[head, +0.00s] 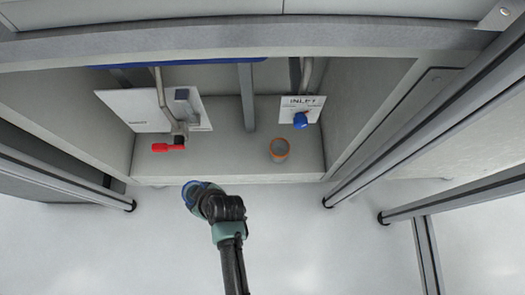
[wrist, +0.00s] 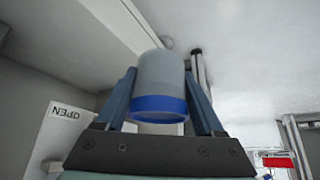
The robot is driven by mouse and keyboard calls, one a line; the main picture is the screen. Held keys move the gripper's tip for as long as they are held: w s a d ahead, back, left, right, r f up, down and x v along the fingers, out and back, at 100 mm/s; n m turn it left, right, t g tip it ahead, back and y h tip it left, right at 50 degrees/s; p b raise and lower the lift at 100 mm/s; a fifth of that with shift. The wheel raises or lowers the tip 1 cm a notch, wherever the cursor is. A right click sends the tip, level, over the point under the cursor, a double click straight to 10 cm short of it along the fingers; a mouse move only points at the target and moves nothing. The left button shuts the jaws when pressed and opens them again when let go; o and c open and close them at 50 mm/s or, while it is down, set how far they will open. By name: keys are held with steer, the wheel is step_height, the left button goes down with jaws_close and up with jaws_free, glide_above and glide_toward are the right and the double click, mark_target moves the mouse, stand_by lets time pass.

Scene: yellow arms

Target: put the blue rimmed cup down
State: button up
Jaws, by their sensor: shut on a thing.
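The blue rimmed cup (wrist: 160,72) is a grey cup with a bright blue band at its end nearest the palm in the wrist view. My gripper (wrist: 163,88) is shut on it, one blue finger along each side. In the head view my gripper (head: 190,189) is in front of the recess's front edge, left of centre. The cup there is small and hard to tell from the blue fingers.
An orange rimmed cup (head: 279,155) stands on the recess floor (head: 225,165). A red-handled valve (head: 168,147) hangs at left, and a blue inlet knob (head: 300,120) at right. Grey posts (head: 375,145) flank the recess.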

steer(key=b, duration=0.8)
glide_above(240, 152)
steer(key=s+d, duration=0.1)
steer(key=s, duration=0.1)
steer(key=shift+w+d+f+b, duration=0.15)
steer(key=shift+f+b, duration=0.2)
steer(key=shift+f, duration=0.25)
steer(key=shift+w+d+f+b, duration=0.15)
steer(key=shift+f+b, duration=0.2)
steer(key=shift+f, duration=0.25)
step_height(240, 152, down, 5)
steer(key=b, duration=0.3)
steer(key=shift+r+b, duration=0.15)
steer(key=shift+b, duration=0.15)
steer(key=shift+w+d+b, duration=0.1)
steer(key=shift+w+b, duration=0.05)
steer(key=shift+b, duration=0.15)
steer(key=shift+r, duration=0.1)
